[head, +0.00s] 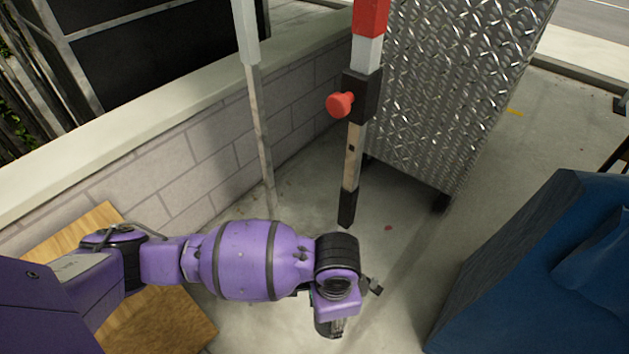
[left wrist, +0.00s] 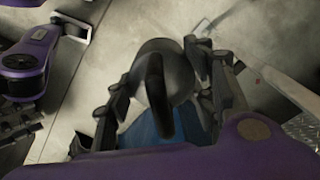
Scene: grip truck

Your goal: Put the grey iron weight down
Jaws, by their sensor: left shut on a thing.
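The grey iron weight (left wrist: 174,72) shows in the left wrist view as a dark, rounded body with a black loop handle rising toward the camera. My left gripper (left wrist: 160,80) has its fingers on both sides of it and is shut on it. In the head view my left gripper (head: 330,326) hangs low over the concrete floor, pointing down. The weight is hidden or cannot be made out there. How far the weight is from the floor is unclear. My right gripper is not seen in either view.
A wooden board (head: 165,325) lies beneath my left arm. A red-and-white post (head: 352,160) with a red knob and a diamond-plate metal panel (head: 450,85) stand ahead. A blue covered block (head: 510,260) is on the right. A block wall (head: 200,165) runs behind. Concrete floor lies between.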

